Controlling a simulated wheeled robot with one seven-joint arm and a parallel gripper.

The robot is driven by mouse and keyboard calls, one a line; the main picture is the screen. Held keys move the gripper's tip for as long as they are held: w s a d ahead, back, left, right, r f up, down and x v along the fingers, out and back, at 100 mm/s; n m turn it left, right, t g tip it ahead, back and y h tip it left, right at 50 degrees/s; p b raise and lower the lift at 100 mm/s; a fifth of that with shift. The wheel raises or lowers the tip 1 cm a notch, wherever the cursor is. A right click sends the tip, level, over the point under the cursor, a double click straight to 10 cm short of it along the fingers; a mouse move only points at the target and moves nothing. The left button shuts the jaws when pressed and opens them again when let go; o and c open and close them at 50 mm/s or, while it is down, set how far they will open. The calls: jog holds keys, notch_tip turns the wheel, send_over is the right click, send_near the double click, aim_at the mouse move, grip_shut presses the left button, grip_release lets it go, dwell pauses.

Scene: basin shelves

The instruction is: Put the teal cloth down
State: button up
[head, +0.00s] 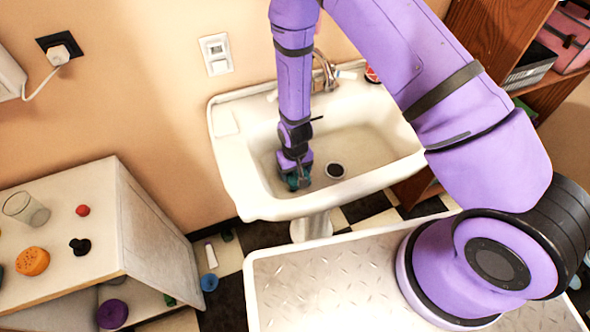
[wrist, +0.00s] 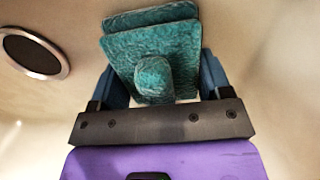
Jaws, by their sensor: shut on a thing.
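The teal cloth (wrist: 155,50) is a folded, textured pad with a raised lump, held between the blue fingers of my gripper (wrist: 158,85) in the wrist view. In the head view my gripper (head: 296,182) reaches down into the white basin (head: 375,150), left of the drain (head: 335,170). Only a little of the teal cloth (head: 291,182) shows there at the fingertips. The drain also shows at the left of the wrist view (wrist: 32,52). I cannot tell whether the cloth touches the basin floor.
The basin's walls and front rim surround my gripper. The faucet (head: 325,70) stands at the back. A white shelf (head: 75,215) at the left holds a glass (head: 25,209), an orange object (head: 32,261) and a red ball (head: 82,210). The basin floor right of the drain is clear.

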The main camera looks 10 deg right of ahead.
jog(key=o, duration=1.2)
jog(key=shift+f, duration=0.1)
notch_tip(320, 180, up, 13)
jog(key=shift+w+f, duration=0.1)
jog(key=s+d+r+t, duration=0.1)
jog(key=d+r, duration=0.2)
jog(key=r, duration=0.6)
jog(key=d+r+m+t+y, duration=0.1)
jog(key=d+r, duration=0.3)
jog(key=r, duration=0.5)
jog(key=s+d+r, duration=0.1)
jog(key=d+r, duration=0.2)
jog(key=r, duration=0.7)
jog(key=s+d+r+t, duration=0.1)
jog(key=s+d+r, duration=0.2)
jog(key=s+r, duration=0.2)
jog(key=s+d+r+m+t, duration=0.1)
jog(key=s+d+r, duration=0.2)
jog(key=s+r, duration=0.2)
jog(key=s+d+r+t+h, duration=0.1)
jog(key=s+d+r, duration=0.2)
jog(key=s, duration=0.6)
jog(key=shift+d+r, duration=0.2)
jog(key=shift+r, duration=0.3)
jog(key=shift+d+r, duration=0.2)
jog(key=shift+r, duration=0.3)
